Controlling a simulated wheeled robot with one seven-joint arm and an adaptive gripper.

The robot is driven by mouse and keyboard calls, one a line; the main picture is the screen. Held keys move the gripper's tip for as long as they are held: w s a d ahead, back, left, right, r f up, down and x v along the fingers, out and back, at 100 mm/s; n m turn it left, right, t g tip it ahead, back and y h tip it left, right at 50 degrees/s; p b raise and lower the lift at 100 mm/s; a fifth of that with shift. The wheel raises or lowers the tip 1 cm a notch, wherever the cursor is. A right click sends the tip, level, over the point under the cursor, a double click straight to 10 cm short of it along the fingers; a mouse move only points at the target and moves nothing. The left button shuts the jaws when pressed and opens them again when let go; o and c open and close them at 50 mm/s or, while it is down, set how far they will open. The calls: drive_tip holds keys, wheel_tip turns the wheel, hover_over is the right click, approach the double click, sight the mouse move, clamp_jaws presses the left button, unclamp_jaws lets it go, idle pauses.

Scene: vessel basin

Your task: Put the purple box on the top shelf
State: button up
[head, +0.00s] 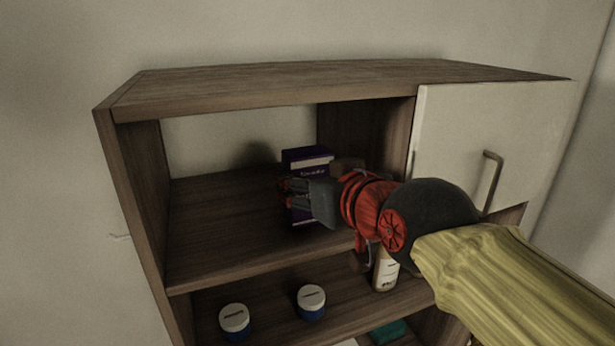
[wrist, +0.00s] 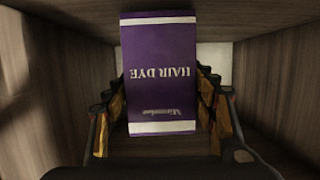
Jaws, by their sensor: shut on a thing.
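The purple box (head: 307,157) is a hair dye carton with white bands, upright inside the upper compartment of the wooden shelf unit. It also shows in the wrist view (wrist: 158,75), its label upside down, between the two fingers. My gripper (head: 297,195) reaches into the compartment from the right and is shut on the purple box. The top shelf (head: 215,235) is the bare wooden board below the box. The box's lower part is partly hidden by the gripper, and I cannot tell whether its base touches the board.
A white door with a handle (head: 490,180) covers the unit's right side, close to my arm. Two white-lidded jars (head: 234,320) (head: 311,302), a bottle (head: 385,272) and a green item (head: 390,331) are on the lower level. The top shelf's left part is free.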

drive_tip(key=shift+w+f, duration=0.15)
drive_tip(key=shift+f, duration=0.05)
drive_tip(key=shift+f, duration=0.25)
drive_tip(key=o, duration=1.3)
drive_tip(key=shift+r, duration=0.1)
